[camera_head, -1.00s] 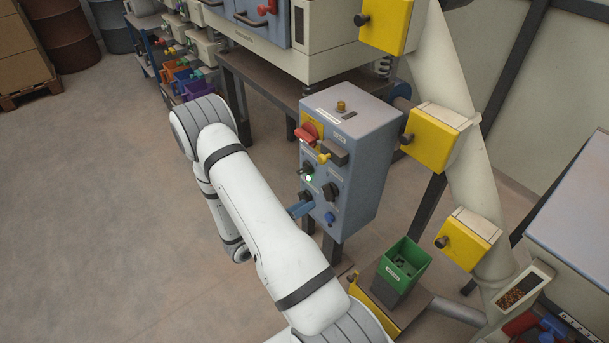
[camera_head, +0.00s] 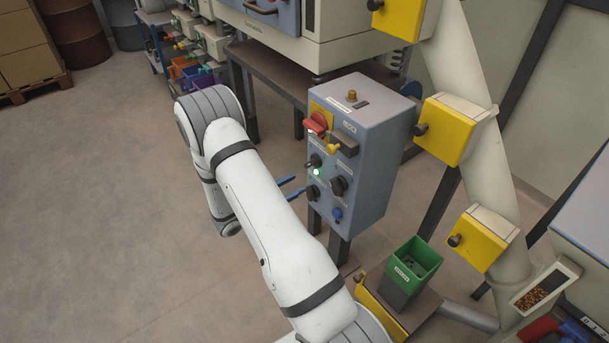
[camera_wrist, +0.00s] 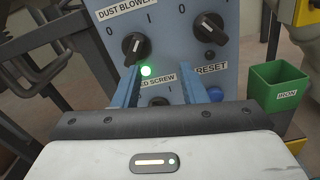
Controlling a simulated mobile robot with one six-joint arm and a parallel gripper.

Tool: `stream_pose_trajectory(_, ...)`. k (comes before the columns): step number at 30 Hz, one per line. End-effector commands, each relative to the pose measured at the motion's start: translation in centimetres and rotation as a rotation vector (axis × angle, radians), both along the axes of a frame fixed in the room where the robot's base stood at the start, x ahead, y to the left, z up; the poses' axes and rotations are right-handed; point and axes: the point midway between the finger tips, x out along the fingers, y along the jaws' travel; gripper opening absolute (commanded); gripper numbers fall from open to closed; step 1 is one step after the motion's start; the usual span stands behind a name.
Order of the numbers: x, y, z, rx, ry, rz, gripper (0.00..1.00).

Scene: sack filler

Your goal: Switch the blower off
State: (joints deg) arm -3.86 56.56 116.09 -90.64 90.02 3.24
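The dust blower knob (camera_wrist: 135,46) is a black rotary switch on the blue-grey control box (camera_head: 368,150), under a "DUST BLOWER" label with 0 and I marks. It also shows in the head view (camera_head: 314,160). I cannot surely read its pointer. A green lamp (camera_wrist: 145,71) glows just below and right of it. My gripper (camera_wrist: 160,76) is open and empty, its two blue fingers pointing at the panel below the knob. In the head view my gripper (camera_head: 289,187) is left of the box, apparently short of its face.
A second black knob (camera_wrist: 207,27), a feed screw knob (camera_wrist: 158,101) partly hidden by my gripper, and a blue reset button (camera_wrist: 214,93) share the panel. A red switch (camera_head: 317,122) sits above. A green bin (camera_head: 415,262) stands right. Floor to the left is clear.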

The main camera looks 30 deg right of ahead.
Motion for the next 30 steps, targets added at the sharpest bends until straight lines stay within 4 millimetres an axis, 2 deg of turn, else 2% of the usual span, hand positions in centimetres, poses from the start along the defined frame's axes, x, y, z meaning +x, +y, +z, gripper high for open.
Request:
stream_pose_trajectory(1,1.1,0.2,-0.6,0.009,-0.123,0.001,0.38)
stream_pose_trajectory(3,2.3,0.4,-0.3,0.022,-0.276,0.002,0.38)
stream_pose_trajectory(6,3.4,0.6,0.1,0.035,-0.429,0.002,0.38)
stream_pose_trajectory(9,3.9,0.5,0.3,0.041,-0.501,0.001,0.38)
stream_pose_trajectory(14,4.1,-1.1,0.5,0.042,-0.516,-0.002,0.38)
stream_pose_trajectory(24,4.5,-6.2,0.5,0.042,-0.514,-0.002,0.38)
stream_pose_trajectory(30,4.6,-7.1,0.5,0.042,-0.513,0.001,0.38)
